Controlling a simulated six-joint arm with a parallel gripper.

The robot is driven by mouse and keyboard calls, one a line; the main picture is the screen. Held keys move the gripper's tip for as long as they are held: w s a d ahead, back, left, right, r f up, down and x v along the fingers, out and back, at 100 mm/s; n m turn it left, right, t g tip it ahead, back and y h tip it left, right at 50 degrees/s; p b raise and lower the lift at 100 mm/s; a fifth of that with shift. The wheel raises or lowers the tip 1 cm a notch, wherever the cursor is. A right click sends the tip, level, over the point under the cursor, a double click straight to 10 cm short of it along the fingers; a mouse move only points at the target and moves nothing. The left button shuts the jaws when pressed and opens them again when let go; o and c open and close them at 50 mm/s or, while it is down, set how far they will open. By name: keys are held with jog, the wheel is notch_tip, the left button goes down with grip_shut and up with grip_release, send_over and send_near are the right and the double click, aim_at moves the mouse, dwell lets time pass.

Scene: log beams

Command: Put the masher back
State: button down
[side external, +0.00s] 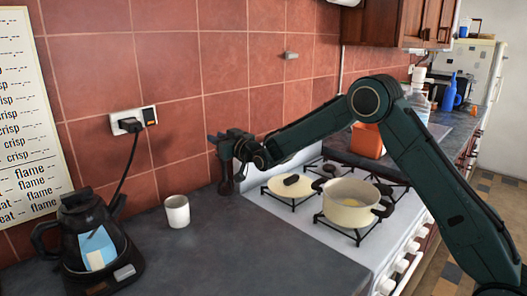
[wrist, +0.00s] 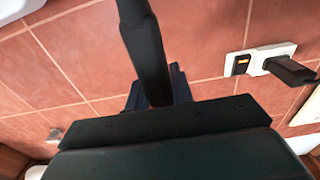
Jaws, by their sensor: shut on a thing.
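My gripper (side external: 222,146) is at the tiled wall, left of the stove and above the back of the counter. It is shut on a dark, slim thing that I take to be the masher (side external: 226,178). The masher hangs roughly upright below the fingers, its lower end close to the counter; I cannot tell whether it touches. In the wrist view, a long dark bar, seemingly the masher (wrist: 145,45), runs up from between the fingers (wrist: 160,90). Its mashing end cannot be made out.
A white mug (side external: 177,212) stands on the counter in front of my gripper. A dark kettle (side external: 88,240) stands left, its cord plugged into a wall socket (side external: 133,121). A cream pot (side external: 350,204) and a lid (side external: 291,186) are on the stove.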

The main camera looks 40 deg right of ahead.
jog(key=shift+f, duration=2.25)
jog(key=c, duration=1.2)
grip_release()
jog(key=s, duration=1.2)
jog(key=shift+r, duration=0.2)
